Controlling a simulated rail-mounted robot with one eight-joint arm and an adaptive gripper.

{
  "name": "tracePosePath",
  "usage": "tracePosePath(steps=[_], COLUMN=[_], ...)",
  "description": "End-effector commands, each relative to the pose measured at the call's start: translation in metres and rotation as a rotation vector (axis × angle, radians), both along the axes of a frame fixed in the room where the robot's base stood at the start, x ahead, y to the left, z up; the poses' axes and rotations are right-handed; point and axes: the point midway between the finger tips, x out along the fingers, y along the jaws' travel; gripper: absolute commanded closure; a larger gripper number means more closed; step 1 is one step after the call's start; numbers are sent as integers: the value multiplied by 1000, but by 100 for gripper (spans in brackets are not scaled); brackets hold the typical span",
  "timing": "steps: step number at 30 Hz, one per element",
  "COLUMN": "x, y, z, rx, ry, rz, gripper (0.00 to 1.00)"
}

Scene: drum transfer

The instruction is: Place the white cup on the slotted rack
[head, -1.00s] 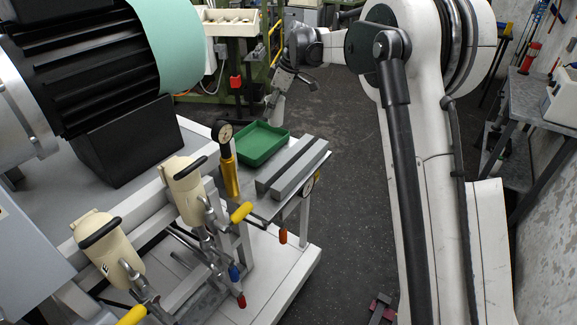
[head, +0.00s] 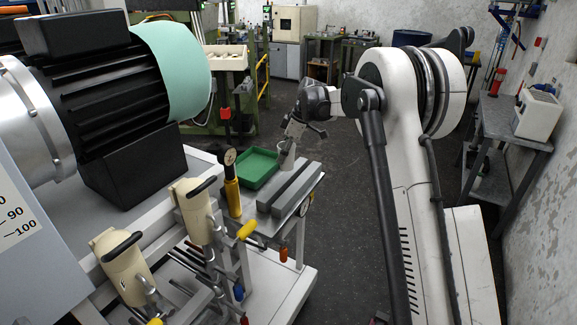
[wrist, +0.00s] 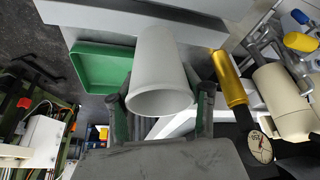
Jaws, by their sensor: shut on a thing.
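The white cup (head: 286,157) is held by my gripper (head: 292,130) near the far end of the slotted rack (head: 291,187), beside the green tray. In the wrist view the cup (wrist: 158,65) lies between the two fingers of my gripper (wrist: 160,108), one on each side, with its round mouth toward the camera. The rack, a grey block with long parallel bars, shows as a grey edge (wrist: 100,17) beyond the cup. Whether the cup touches the rack cannot be told.
The green tray (head: 244,172) is left of the rack. A yellow-handled gauge (head: 232,195) stands at the rack's near left. Cream toggle handles (head: 193,208) and a large motor (head: 105,85) are further left. The floor right of the rack is clear.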

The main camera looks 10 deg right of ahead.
Motion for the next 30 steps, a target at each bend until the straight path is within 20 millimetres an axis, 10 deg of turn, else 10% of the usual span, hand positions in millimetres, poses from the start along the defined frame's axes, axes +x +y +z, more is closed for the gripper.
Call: tracePosePath(steps=[29,30], x=[1,1], y=[-19,-19], z=[-56,-56], rx=[0,0], ry=[1,1], rz=[1,1], gripper=[74,58])
